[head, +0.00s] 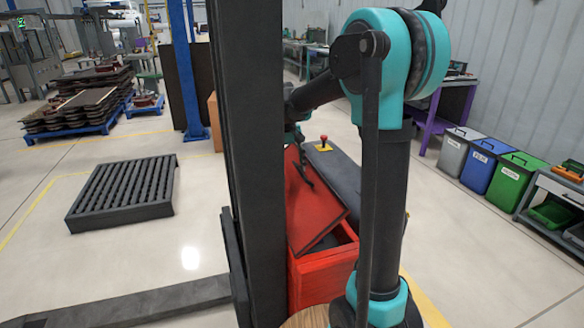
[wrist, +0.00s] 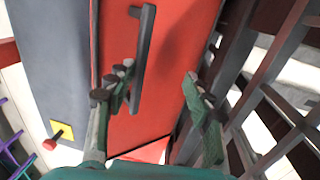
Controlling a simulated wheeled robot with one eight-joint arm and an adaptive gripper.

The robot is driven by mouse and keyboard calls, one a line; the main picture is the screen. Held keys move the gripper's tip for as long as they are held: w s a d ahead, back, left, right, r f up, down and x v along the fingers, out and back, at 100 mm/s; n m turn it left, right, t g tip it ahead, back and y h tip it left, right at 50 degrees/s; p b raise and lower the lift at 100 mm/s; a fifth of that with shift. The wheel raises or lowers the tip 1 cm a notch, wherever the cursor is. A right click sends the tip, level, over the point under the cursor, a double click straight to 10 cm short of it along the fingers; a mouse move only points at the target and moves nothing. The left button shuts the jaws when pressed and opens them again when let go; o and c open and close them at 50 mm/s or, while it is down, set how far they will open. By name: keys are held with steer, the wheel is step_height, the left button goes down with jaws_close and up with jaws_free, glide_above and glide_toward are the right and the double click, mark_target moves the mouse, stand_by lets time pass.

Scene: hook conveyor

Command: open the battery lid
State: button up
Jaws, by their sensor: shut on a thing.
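The red battery lid (head: 312,207) sits at a slant over the red box (head: 325,275), with a dark opening showing along its near right edge. A dark bar handle (head: 304,176) is fixed to the lid. In the wrist view the lid (wrist: 170,60) fills the middle, and its handle (wrist: 143,55) lies between my fingers, close to the left one. My gripper (wrist: 157,75) is shut on the handle, though the fingers look well apart and the contact is not clear. In the head view the gripper is largely hidden behind my arm.
A dark grey surface with a red button on a yellow plate (head: 323,146) lies beside the lid. A dark slatted pallet (head: 125,190) lies on the floor at the left. Several bins (head: 485,165) stand along the right wall. The floor around the pallet is clear.

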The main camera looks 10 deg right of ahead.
step_height(320, 180, up, 7)
steer(key=a, duration=0.1)
steer(key=shift+r, duration=0.2)
steer(key=shift+s, duration=0.2)
